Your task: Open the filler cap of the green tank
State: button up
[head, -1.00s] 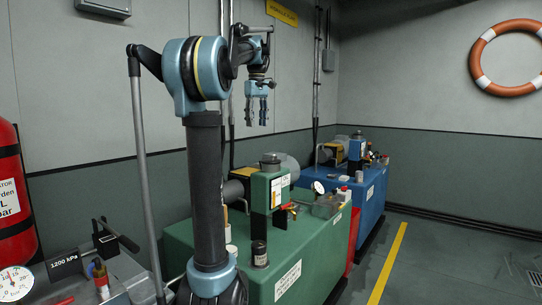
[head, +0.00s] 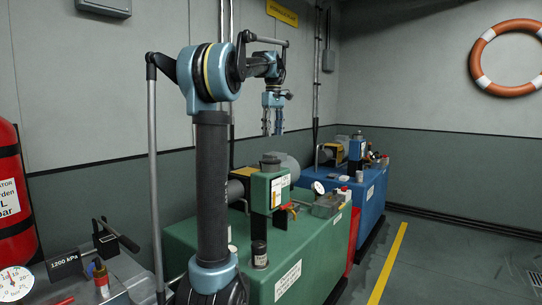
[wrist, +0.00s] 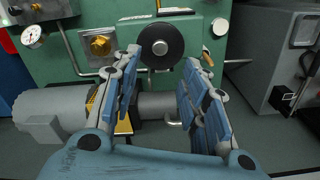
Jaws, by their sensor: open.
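The green tank (head: 315,245) stands at the centre right in the head view, with a green block (head: 262,192) rising from its top. A dark round cap (head: 270,158) sits on that block. In the wrist view a black round cap (wrist: 160,35) with a grey centre lies just beyond and between my fingertips; it looks like the same one. I cannot tell for certain that it is the filler cap. A small black cylinder (head: 259,252) also stands on the tank. My gripper (head: 273,130) is open and empty, pointing down above the block, apart from the cap.
A grey motor (wrist: 55,115) and a brass hex fitting (wrist: 100,43) are close by in the wrist view. A red-handled valve (head: 288,207) and a gauge (head: 318,188) are near the block. A blue tank (head: 350,185) stands behind. The floor at right is clear.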

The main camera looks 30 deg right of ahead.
aim_at(271, 158)
notch_tip(271, 158, down, 10)
jog(key=shift+f, duration=0.1)
dwell(0.4)
grip_shut()
